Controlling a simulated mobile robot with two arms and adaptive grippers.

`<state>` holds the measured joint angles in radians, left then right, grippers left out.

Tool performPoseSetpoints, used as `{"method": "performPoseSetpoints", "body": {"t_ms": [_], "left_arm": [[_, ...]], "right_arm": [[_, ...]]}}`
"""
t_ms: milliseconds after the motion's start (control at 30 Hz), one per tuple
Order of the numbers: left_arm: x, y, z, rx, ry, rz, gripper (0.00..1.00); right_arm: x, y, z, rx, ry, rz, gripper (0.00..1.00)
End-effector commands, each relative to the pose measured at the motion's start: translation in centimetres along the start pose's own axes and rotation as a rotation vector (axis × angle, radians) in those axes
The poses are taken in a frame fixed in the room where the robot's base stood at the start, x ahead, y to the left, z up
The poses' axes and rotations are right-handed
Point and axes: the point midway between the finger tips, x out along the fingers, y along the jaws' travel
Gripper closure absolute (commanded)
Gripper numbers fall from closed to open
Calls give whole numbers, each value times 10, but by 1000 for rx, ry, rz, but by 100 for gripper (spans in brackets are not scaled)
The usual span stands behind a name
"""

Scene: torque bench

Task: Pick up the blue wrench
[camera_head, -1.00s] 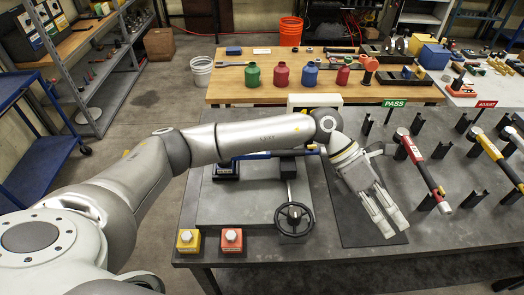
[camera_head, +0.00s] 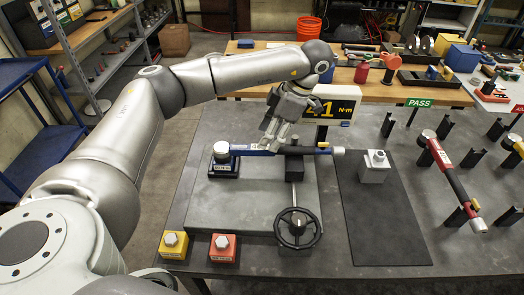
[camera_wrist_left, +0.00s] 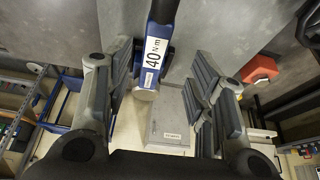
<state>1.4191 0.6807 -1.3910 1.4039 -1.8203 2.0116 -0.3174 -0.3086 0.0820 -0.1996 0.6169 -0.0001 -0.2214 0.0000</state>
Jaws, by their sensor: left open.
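The blue wrench (camera_head: 242,150) lies level across the torque tester, its left end at a black block (camera_head: 224,169) and its grey handle end towards the right. My left gripper (camera_head: 270,138) is at the middle of the wrench in the head view, fingers pointing down. In the left wrist view, the open fingers (camera_wrist_left: 160,95) stand on either side of the blue wrench (camera_wrist_left: 163,12), which bears a white "40 N·m" label. A gap shows between the wrench and each finger. My right gripper is not in view.
A display (camera_head: 335,108) stands just behind the wrench, partly hidden by my arm. A black handwheel (camera_head: 298,229) is in front. Yellow (camera_head: 173,245) and red (camera_head: 223,248) button boxes sit at the front edge. A grey block (camera_head: 375,168) stands on the dark mat (camera_head: 385,225).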

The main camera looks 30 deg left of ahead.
Motion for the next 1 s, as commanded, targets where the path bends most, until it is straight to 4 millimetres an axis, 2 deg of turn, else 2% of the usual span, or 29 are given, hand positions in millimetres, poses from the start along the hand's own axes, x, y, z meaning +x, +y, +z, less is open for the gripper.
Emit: {"method": "performPoseSetpoints", "body": {"t_ms": [133, 267, 433, 667, 933, 1000], "left_arm": [[13, 0, 0, -1, -1, -1, 50], [18, 0, 0, -1, -2, -2, 50], [34, 2, 0, -1, 0, -5, 50], [62, 4, 1, -1, 0, -2, 50], [67, 4, 2, -1, -2, 0, 50], [67, 4, 2, -1, -2, 0, 58]], "right_arm": [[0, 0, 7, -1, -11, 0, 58], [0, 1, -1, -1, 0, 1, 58], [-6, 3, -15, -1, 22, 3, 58], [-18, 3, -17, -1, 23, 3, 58], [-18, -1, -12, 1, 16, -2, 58], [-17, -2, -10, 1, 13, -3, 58]]}}
